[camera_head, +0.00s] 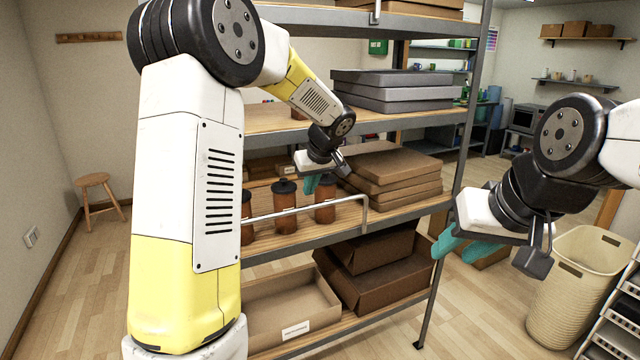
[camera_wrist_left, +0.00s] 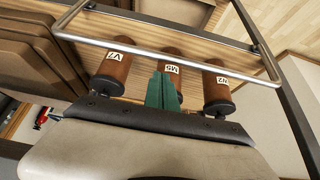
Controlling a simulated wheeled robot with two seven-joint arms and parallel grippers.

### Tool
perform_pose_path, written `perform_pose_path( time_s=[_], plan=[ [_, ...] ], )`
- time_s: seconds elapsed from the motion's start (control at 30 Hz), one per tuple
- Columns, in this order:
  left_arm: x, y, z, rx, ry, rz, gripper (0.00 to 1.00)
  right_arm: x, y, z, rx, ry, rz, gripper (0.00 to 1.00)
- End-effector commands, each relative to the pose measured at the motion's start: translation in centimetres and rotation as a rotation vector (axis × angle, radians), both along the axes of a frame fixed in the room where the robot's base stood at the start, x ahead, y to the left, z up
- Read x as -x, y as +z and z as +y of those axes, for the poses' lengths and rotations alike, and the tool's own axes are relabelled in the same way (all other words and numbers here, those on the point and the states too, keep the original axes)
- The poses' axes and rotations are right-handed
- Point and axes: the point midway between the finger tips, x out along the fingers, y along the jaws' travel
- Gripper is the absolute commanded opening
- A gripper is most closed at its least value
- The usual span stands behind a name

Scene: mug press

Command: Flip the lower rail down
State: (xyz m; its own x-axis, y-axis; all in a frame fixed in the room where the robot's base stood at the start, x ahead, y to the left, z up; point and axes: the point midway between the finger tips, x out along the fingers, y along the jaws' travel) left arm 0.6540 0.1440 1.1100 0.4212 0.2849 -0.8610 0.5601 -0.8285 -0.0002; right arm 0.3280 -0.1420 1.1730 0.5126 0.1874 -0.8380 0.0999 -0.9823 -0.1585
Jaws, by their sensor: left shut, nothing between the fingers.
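The lower rail (camera_head: 300,210) is a thin metal bar standing raised along the front of the middle shelf, with its right end bent down to the shelf edge. It crosses in front of several brown jars (camera_head: 285,206) with black lids. In the left wrist view the rail (camera_wrist_left: 150,52) runs across beyond my fingertips, with labelled jars (camera_wrist_left: 115,66) behind them. My left gripper (camera_head: 311,184) is shut and empty, above and behind the rail near the jars; its teal fingers also show in the wrist view (camera_wrist_left: 162,88). My right gripper (camera_head: 458,247) is open and empty, right of the shelf.
Brown flat boxes (camera_head: 392,176) are stacked right of the jars. Grey boxes (camera_head: 390,92) lie on the shelf above. Cardboard boxes (camera_head: 365,270) fill the shelf below. A shelf post (camera_head: 470,120) stands between my grippers. A cream basket (camera_head: 572,290) stands at the right.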

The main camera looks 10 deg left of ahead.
Motion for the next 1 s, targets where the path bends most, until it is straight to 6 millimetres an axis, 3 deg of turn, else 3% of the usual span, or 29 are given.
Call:
perform_pose_path(
  time_s=[0.2,0.4,1.0],
  plan=[
    [-1.6,-3.5,1.2,0.0,0.001,0.003,0.0,0.0,0.0,0.0,0.0,0.0,0.0,0.36],
    [-2.4,-5.0,1.6,0.0,0.001,0.001,0.0,0.0,0.0,0.0,0.0,0.0,0.0,0.36],
    [-2.7,-5.2,1.3,-0.015,-0.003,-0.021,0.0,0.0,0.0,0.0,0.0,0.0,0.0,0.36]
  ],
)
